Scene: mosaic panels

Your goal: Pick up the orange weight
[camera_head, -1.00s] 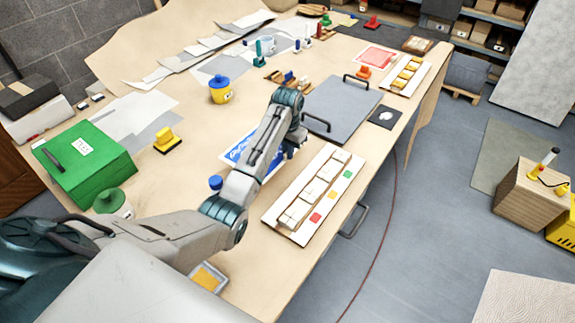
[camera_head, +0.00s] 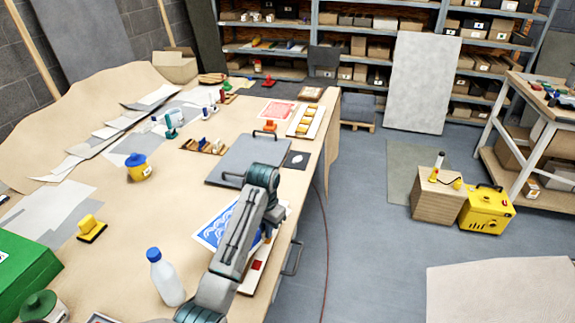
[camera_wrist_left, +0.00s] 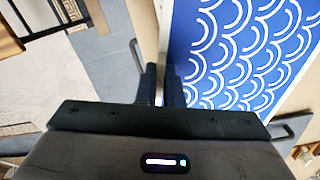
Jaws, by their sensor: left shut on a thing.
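The orange weight (camera_head: 270,126) is a small orange piece with a knob. It stands on the workbench by the far edge of the grey board, beside the tray of yellow blocks. My left gripper (camera_wrist_left: 160,88) is well short of it, low over the near right part of the bench. Its fingers are shut at the pale edge of a blue panel with white scallops (camera_wrist_left: 240,50) and appear to pinch that edge. The panel also shows in the head view (camera_head: 213,232), partly behind my arm. My right gripper is out of view.
A grey board with black handles (camera_head: 240,160) lies between my left gripper and the weight. A white bottle (camera_head: 168,280) stands left of my arm. A yellow weight (camera_head: 91,228) and a blue-lidded yellow pot (camera_head: 139,168) stand on the left. The right bench edge drops to floor.

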